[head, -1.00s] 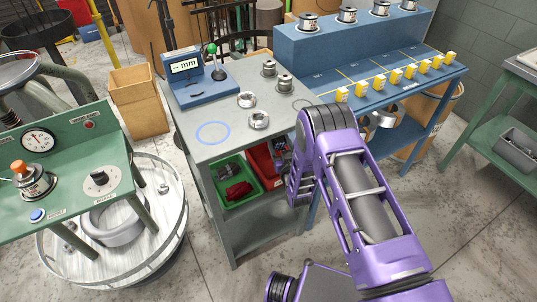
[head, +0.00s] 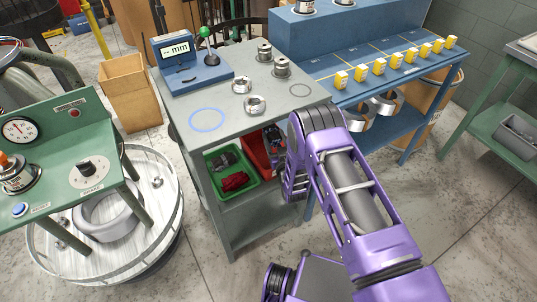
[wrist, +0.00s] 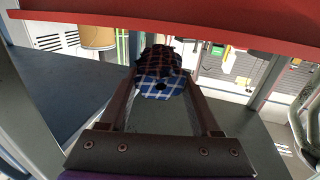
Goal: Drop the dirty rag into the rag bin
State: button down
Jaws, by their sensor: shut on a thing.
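My gripper (wrist: 160,80) is shut on the dirty rag (wrist: 157,88), a blue and white checked cloth with dark stains, bunched between the fingertips in the wrist view. A red edge (wrist: 180,27) crosses the top of the wrist view, apart from the rag in the picture. In the head view a red bin (head: 251,152) is on the shelf under the grey table, partly hidden by my arm. My gripper and the rag are mostly hidden there behind my purple arm. I cannot tell whether the rag is over the red bin.
A green bin (head: 209,190) with a red cloth (head: 235,181) and a grey one stands left of the red bin. The grey tabletop (head: 215,95) above holds a gauge (head: 186,60) and several metal parts. A blue bench (head: 400,85) stands to the right.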

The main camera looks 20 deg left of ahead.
grip_release()
jog(key=p+v, duration=0.2)
jog(key=v, duration=1.5)
jog(key=shift+s, duration=0.2)
jog(key=shift+r, duration=0.1)
